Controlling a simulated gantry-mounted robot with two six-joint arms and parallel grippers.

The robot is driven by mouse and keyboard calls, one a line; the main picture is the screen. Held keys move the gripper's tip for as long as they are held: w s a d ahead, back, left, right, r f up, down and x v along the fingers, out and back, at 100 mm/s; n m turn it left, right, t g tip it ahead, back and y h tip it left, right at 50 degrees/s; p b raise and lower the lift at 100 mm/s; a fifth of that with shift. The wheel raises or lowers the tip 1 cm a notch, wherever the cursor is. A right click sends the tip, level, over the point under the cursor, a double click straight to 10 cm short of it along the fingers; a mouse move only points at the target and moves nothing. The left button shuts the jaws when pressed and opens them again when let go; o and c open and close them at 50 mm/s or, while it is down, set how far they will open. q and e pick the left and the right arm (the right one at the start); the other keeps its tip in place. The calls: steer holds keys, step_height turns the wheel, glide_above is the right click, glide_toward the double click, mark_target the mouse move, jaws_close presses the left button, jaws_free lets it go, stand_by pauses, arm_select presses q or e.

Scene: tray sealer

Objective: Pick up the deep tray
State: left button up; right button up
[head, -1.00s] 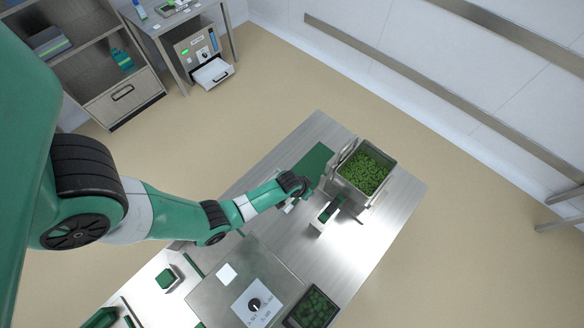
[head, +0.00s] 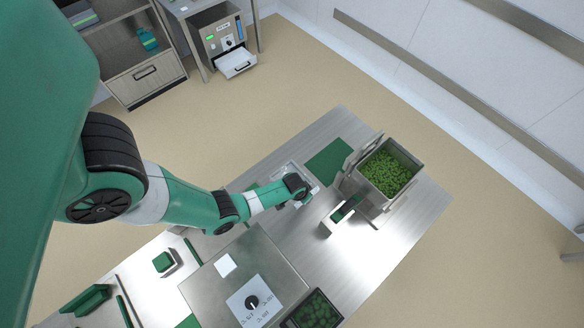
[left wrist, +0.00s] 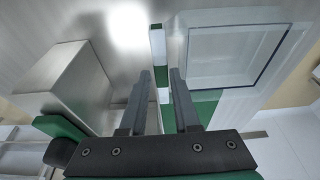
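A clear, shallow-looking tray with a raised rim (left wrist: 238,52) lies at the upper right of the left wrist view. In the head view, a pale clear tray edge (head: 287,170) shows behind my left wrist, and the arm hides most of it. My left gripper (left wrist: 160,76) is open, with its two dark fingers pointing at the table left of the tray. A green and white strip shows between and beyond the fingers. I see no contact with the tray. In the head view my left gripper (head: 306,196) is mostly hidden by its wrist. My right gripper is not in view.
A steel bin of green pieces (head: 390,172) stands at the table's far right. A small steel holder (head: 338,217) is right of my gripper. A green mat (head: 329,160) lies behind it. A steel machine with a dial (head: 247,280) and a dark tray (head: 318,312) are in front.

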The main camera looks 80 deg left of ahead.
arm_select(q)
steer(key=b+x, duration=0.4)
steer(key=x, duration=0.1)
steer(key=shift+w+a+b, duration=0.15)
steer(key=shift+a+b, duration=0.05)
steer(key=shift+b, duration=0.1)
steer(key=shift+r, duration=0.1)
jaws_close()
